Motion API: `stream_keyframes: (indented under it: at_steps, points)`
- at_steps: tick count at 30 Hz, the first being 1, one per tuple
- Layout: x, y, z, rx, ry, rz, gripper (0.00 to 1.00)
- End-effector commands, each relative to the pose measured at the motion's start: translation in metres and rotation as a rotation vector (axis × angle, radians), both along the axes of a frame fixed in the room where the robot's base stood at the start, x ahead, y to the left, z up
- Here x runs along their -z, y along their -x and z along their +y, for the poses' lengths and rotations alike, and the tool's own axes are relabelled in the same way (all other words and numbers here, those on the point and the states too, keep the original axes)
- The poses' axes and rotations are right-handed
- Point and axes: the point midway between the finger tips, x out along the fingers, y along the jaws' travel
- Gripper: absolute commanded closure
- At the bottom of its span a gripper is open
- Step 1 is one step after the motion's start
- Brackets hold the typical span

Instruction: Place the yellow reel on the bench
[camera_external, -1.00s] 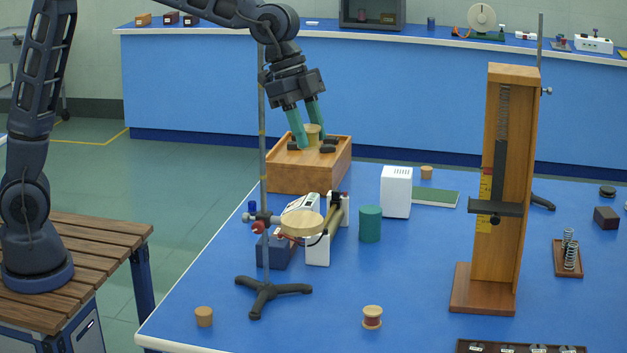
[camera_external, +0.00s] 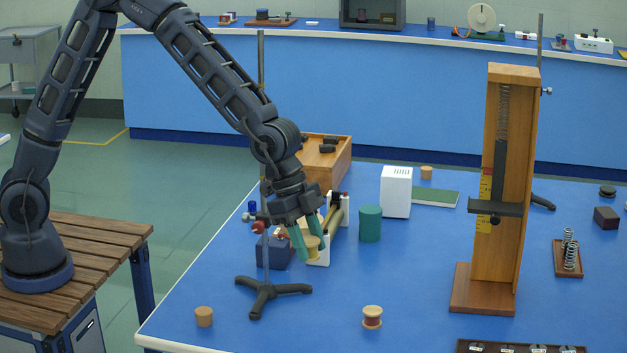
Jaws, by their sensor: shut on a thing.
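My gripper (camera_external: 312,250) has green fingers and is shut on the yellow reel (camera_external: 313,243). The reel is held in front of the wooden box, above the left part of the blue bench (camera_external: 410,300). It looks clear of the bench top, but its exact height is hard to tell. The fingers hide part of the reel. The gripper is close to the stand's rod and in front of the apparatus behind it.
The metal stand (camera_external: 270,291) is just below and left of my gripper. A wooden box (camera_external: 338,172), green cylinder (camera_external: 370,224) and white box (camera_external: 396,192) stand behind. A cork (camera_external: 204,317) and red-wound spool (camera_external: 372,317) are in front. The bench between them is clear.

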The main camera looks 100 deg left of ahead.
Motion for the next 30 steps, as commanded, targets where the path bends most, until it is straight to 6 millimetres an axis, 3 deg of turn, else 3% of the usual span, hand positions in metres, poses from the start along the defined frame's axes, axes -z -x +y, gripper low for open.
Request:
stream_keyframes:
  at_steps: [18,30]
  points:
    - [0.128,0.001,-0.001,0.001,0.001,0.004,0.83]
    - [0.16,0.0,-0.001,0.002,0.001,0.001,0.83]
